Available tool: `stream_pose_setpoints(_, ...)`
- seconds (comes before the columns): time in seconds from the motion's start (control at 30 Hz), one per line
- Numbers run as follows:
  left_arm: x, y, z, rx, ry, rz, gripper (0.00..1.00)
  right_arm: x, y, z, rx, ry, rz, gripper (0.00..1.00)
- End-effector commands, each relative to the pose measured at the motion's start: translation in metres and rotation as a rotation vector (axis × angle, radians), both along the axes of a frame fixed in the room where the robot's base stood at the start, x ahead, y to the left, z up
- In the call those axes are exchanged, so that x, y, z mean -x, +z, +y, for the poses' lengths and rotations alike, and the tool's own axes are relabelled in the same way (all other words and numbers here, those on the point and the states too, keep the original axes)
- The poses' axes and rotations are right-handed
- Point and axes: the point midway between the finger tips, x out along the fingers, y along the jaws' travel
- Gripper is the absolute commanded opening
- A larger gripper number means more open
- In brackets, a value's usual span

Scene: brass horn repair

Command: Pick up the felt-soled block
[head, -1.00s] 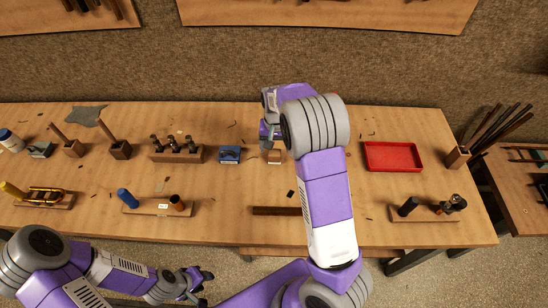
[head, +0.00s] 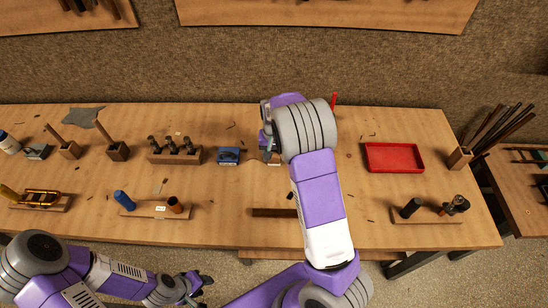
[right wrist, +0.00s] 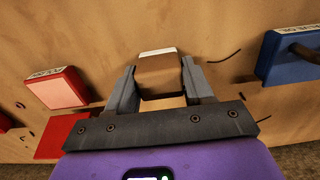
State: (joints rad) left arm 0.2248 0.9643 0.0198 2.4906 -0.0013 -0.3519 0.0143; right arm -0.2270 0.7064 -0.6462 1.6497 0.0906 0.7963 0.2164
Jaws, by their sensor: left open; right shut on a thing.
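The felt-soled block appears as a brown wooden block (right wrist: 158,74) with a pale strip along its far edge in the right wrist view. It sits between the two fingers of my right gripper (right wrist: 158,82), which is shut on it. In the head view the right gripper (head: 267,146) is over the middle of the bench, and my arm hides most of the block. I cannot tell whether the block touches the bench. My left gripper (head: 203,281) is open and empty, in front of the bench's front edge.
A red tray (head: 393,157) stands right. Tool racks (head: 175,156) line the bench's left.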

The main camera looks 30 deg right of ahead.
Motion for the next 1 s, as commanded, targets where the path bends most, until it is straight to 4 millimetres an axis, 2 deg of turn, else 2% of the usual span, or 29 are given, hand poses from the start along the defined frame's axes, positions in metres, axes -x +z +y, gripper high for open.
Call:
stream_pose_setpoints(0.27,0.000,0.002,0.000,0.000,0.000,0.000,0.43,0.000,0.005,0.000,0.000,0.000,-0.002,0.22)
stream_pose_setpoints(0.37,0.000,0.006,0.000,0.000,0.000,0.000,0.43,-0.001,0.019,0.000,-0.001,0.000,-0.004,0.22)
stream_pose_setpoints(0.7,0.000,0.024,0.000,0.000,0.000,0.000,0.43,-0.001,0.085,0.000,0.000,0.001,-0.005,0.22)
stream_pose_setpoints(0.83,0.000,0.027,0.000,0.000,0.000,0.000,0.43,-0.001,0.097,0.000,0.000,0.000,-0.002,0.22)
stream_pose_setpoints(1.0,0.000,0.027,0.000,0.000,0.000,0.000,0.43,0.000,0.101,0.000,0.000,0.000,0.000,0.22)
